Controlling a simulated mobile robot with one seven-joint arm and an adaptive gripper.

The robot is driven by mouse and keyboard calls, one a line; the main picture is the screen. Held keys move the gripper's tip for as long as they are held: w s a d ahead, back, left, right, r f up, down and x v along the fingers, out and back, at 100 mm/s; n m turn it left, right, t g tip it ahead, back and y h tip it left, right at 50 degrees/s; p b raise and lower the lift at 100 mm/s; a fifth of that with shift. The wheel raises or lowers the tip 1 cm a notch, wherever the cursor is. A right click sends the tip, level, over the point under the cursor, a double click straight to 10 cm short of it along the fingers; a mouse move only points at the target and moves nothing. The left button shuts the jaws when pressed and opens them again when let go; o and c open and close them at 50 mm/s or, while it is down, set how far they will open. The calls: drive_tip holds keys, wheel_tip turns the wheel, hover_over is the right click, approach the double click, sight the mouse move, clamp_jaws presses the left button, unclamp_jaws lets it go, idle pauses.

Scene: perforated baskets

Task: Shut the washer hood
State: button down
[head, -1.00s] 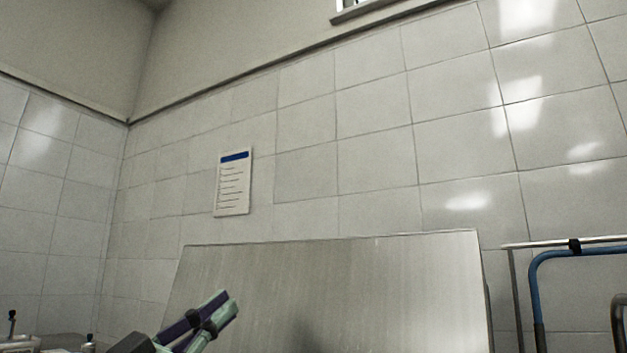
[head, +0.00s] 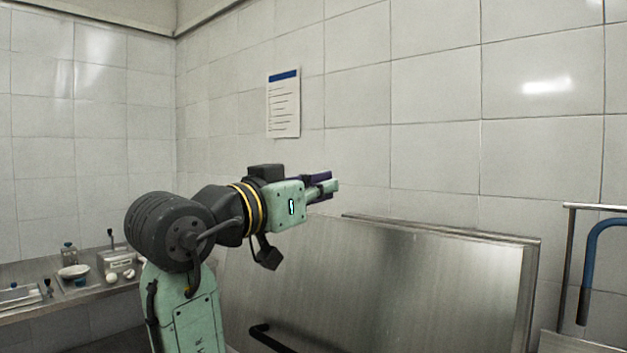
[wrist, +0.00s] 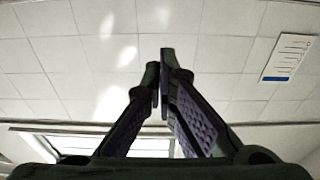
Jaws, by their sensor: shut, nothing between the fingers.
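The washer hood (head: 400,275) is a large brushed-metal panel that stands raised and tilted in front of the tiled wall in the head view. A black bar handle (head: 270,338) shows at its lower left. My gripper (head: 335,187) is shut and empty, pointing right, a little above the hood's top left edge in the picture. I cannot tell whether it touches the hood. In the wrist view my gripper (wrist: 160,90) has its fingertips together with nothing between them, against the tiled wall. The washer's body below the hood is out of view.
A notice (head: 284,105) hangs on the wall, also in the wrist view (wrist: 288,57).

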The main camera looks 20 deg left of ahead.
drive_tip(key=p+x, duration=0.2)
drive_tip(key=x, duration=0.3)
drive_tip(key=shift+w+d+r, duration=0.15)
drive_tip(key=shift+w+r, duration=0.05)
drive_tip(key=shift+w, duration=0.15)
drive_tip(key=f, duration=0.2)
drive_tip(key=s+f, duration=0.1)
drive_tip(key=f, duration=0.1)
drive_tip(key=shift+s+p, duration=0.15)
drive_tip(key=shift+p, duration=0.2)
drive_tip(key=shift+f, duration=0.1)
